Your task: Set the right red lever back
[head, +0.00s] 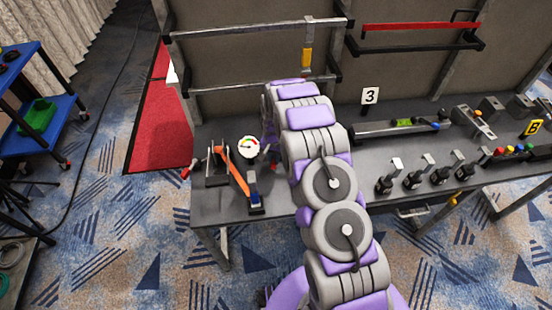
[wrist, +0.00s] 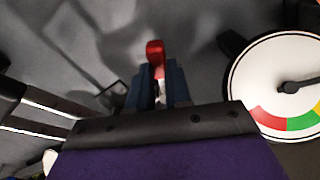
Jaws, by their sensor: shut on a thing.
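The right red lever (wrist: 155,53) shows in the wrist view, its red tip standing up between the two dark blue fingers of my gripper (wrist: 157,85). The fingers are shut on the lever below its tip. In the head view only a small red bit of this lever (head: 273,167) shows beside my arm. My gripper is mostly hidden behind my arm there. A second red-handled lever (head: 187,172) sticks out at the bench's left edge.
A round gauge (head: 248,147) stands just left of my arm; it also shows close by at the right of the wrist view (wrist: 275,88). An orange-handled device (head: 236,172) lies left of it. Several small levers and valves stand on the bench (head: 315,202) to the right.

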